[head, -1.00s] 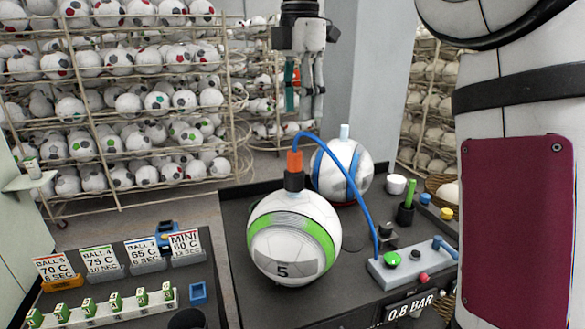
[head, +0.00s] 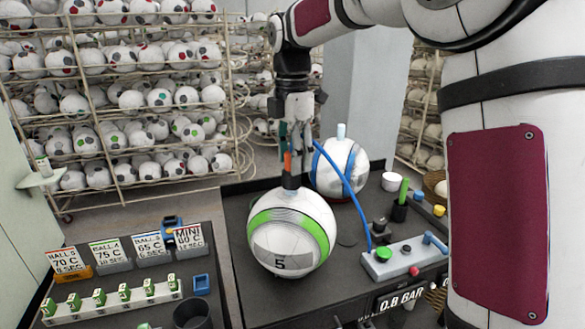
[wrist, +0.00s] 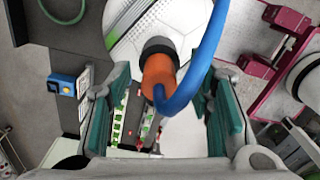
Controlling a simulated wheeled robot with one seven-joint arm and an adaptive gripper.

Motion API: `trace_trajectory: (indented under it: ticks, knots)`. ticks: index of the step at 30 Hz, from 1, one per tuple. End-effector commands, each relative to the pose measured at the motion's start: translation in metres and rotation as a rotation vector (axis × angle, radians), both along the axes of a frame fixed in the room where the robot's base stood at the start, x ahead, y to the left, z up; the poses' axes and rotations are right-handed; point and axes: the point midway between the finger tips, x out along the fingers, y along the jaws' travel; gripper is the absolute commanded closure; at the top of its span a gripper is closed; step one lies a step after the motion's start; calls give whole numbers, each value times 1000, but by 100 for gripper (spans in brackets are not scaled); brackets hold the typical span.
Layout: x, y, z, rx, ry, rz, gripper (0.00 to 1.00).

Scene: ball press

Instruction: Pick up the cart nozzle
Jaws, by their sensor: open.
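The cart nozzle (head: 288,162) is an orange piece on a dark collar with a blue hose. It stands on top of the white and green ball marked 5 (head: 285,215). In the wrist view the orange nozzle (wrist: 159,75) lies between my open fingers, with the blue hose arching over it. My gripper (head: 297,148) points down right at the nozzle in the head view and partly hides it. In the wrist view the teal finger pads of my gripper (wrist: 165,120) are apart on both sides, with clear gaps to the nozzle.
A second ball with blue marks (head: 350,160) stands close behind. The blue hose (head: 352,198) runs to a grey control box (head: 400,260) with buttons on the right. A dark cup (head: 192,313) and tag stands (head: 110,257) are at left. Ball racks (head: 110,100) fill the back.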

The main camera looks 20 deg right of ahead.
Motion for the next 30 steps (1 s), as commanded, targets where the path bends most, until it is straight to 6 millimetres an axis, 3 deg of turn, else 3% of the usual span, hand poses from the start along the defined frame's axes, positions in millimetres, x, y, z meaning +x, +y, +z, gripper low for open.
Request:
trace_trajectory:
  ticks: [4,10,23,30]
  knots:
    - [0,0,0,0,0,0,55]
    - [0,0,0,0,0,0,100]
    - [1,0,4,-1,-1,0,100]
    - [3,0,25,-1,-4,-1,100]
